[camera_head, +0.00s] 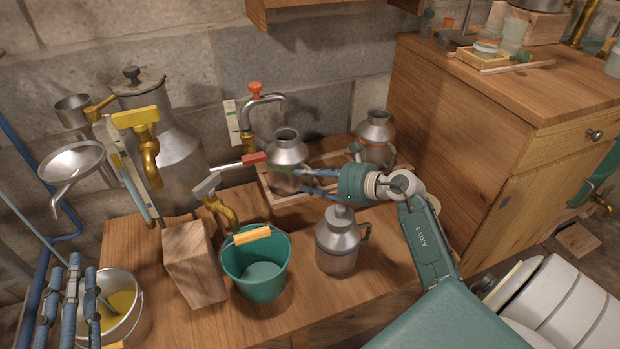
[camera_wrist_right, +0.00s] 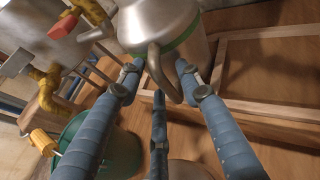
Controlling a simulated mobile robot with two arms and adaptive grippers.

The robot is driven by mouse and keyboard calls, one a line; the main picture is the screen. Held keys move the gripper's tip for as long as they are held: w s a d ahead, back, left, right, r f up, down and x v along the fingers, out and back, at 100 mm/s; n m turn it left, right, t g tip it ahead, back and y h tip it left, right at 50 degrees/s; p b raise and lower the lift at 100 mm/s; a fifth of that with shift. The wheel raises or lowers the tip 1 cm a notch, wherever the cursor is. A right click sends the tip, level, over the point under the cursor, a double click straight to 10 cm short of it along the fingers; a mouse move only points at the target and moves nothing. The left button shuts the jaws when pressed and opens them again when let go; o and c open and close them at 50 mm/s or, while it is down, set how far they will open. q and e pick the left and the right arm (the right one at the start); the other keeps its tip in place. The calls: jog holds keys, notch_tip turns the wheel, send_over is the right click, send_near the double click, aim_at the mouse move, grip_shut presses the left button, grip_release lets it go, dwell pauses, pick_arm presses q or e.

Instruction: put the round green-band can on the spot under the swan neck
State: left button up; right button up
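The round metal can with a green band (camera_head: 287,152) stands upright at the wooden tray (camera_head: 284,200), close below the spout end of the swan neck (camera_head: 270,99). Whether it is exactly under the spout I cannot tell. My right gripper (camera_head: 301,180) reaches in from the right at the can's near side. In the right wrist view, the can (camera_wrist_right: 160,22) fills the top, and its handle hangs between my spread fingers (camera_wrist_right: 160,70), with a gap visible around it. My left gripper (camera_head: 70,275) is at the lower left, its fingers apart and empty.
An orange-band can (camera_head: 375,135) stands behind to the right; a handled can (camera_head: 339,245) stands in front. A green bucket (camera_head: 257,265), wooden block (camera_head: 190,262), brass taps and red lever (camera_head: 253,158) crowd the left. A wooden cabinet (camera_head: 480,150) bounds the right.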

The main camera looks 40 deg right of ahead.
pick_arm(q)
jog(key=shift+f, duration=0.1)
pick_arm(e)
jog(key=shift+r, duration=0.1)
